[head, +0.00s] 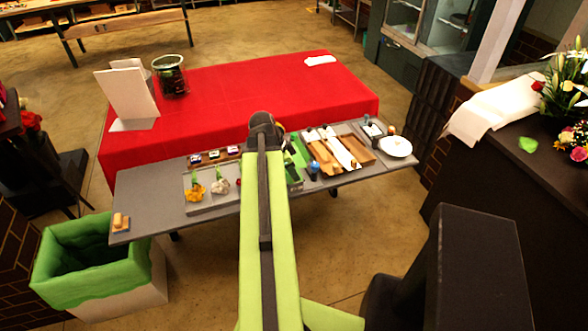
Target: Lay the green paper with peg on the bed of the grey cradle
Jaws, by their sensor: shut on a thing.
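The green paper (300,155) shows as a bright green strip just right of my arm's end, over the grey bench. Its peg cannot be made out. My gripper (266,127) is at the far end of the arm, mostly hidden behind the dark wrist. It is shut, and the green paper beside it appears to be what it holds; the contact is hidden. A dark grey piece (294,181), possibly the grey cradle, lies below the green paper and is partly covered by my arm. I cannot tell whether the paper touches it.
The narrow grey bench (150,190) holds a tray (203,207) with yellow and white flowers, brown wooden holders (358,151) with a white strip, and a white plate (396,146). A red-covered table (220,95) stands behind. A green-lined bin (85,257) stands front left.

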